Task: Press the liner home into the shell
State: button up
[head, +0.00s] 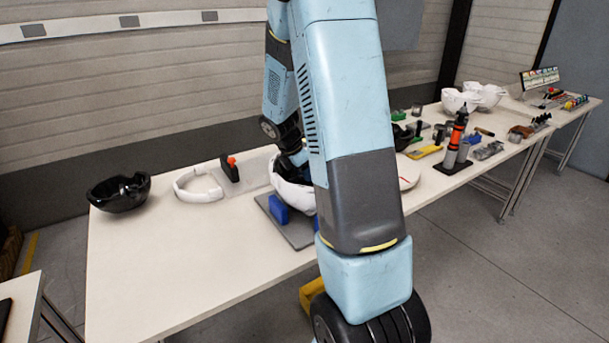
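A white helmet shell (286,190) sits open side up on a grey plate with blue blocks (278,209), partly behind my arm. A dark shape shows inside the shell. I cannot tell whether it is the liner or part of my gripper. My arm reaches down into or just over the shell, and its fingertips are hidden. A black, bowl-shaped piece (119,193) lies at the left end of the table. I cannot tell whether it is a liner or another shell.
A white band (198,186) and a clamp with a red handle (231,168) stand left of the shell. Tools and a black-and-orange bottle (456,138) crowd the right side, with white shells (459,101) farther back. The table (180,270) is clear at the front left.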

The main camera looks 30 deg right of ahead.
jog(key=shift+o, duration=0.4)
jog(key=shift+a+r, duration=0.1)
jog(key=shift+r, duration=0.2)
jog(key=v, duration=1.1)
jog(key=s+a+r+m+t+y, duration=0.1)
jog(key=s+a+r+m, duration=0.3)
jog(key=s+m, duration=0.2)
jog(key=s+a+r+m+t+y, duration=0.2)
jog(key=s+a+r+m, duration=0.2)
jog(key=s, duration=0.7)
jog(key=s+a+r+m+t+y, duration=0.1)
jog(key=s+a+r+m, duration=0.3)
jog(key=s+m, duration=0.4)
jog(key=shift+s+a+r+t+y, duration=0.25)
jog(key=shift+a+r+t+y, duration=0.05)
jog(key=shift+a+t, duration=0.45)
